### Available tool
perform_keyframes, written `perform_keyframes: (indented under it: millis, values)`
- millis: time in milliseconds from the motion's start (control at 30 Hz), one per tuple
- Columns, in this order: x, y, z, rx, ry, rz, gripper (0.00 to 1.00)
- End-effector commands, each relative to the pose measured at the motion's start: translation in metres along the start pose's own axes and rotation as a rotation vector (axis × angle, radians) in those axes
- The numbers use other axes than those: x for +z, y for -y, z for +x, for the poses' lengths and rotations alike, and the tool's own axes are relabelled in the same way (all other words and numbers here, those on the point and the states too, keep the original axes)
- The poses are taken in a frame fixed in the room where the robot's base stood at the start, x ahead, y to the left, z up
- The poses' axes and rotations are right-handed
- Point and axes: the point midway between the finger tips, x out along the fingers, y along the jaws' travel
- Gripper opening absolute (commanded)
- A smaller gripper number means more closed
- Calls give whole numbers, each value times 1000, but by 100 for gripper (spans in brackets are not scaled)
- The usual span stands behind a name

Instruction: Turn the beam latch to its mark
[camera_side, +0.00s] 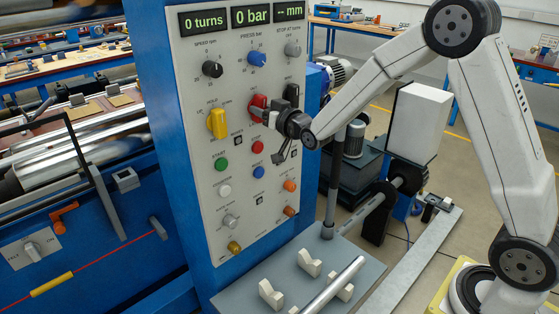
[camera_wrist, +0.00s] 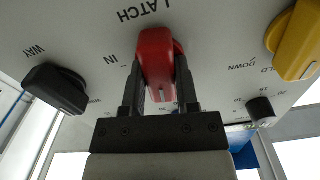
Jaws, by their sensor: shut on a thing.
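The red latch knob (camera_wrist: 155,55) sits under the upside-down word LATCH in the wrist view. An IN label with a small tick (camera_wrist: 115,62) is to its left. The knob's long grip points down the wrist picture, not at that tick. My gripper (camera_wrist: 159,74) is shut on the knob, one dark finger on each side. In the side view the red knob (camera_side: 257,101) shows on the panel's right part, with my gripper (camera_side: 268,116) reaching it from the right. Any mark on the knob's other side is hidden behind my gripper.
A yellow selector (camera_side: 217,123) is left of the latch, and a black knob (camera_side: 292,94) is close on its right. A red button (camera_side: 257,147) and a blue button (camera_side: 258,171) lie below. The panel (camera_side: 200,55) displays read 0 turns, 0 bar and -- mm.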

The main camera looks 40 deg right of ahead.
Motion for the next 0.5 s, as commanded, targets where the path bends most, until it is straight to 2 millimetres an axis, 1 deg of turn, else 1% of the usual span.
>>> perform_keyframes:
  millis: [200, 500]
  values:
    - [0, 0, 0, 0, 1, -119, 0]
    - [0, 0, 0, 0, 0, -176, 0]
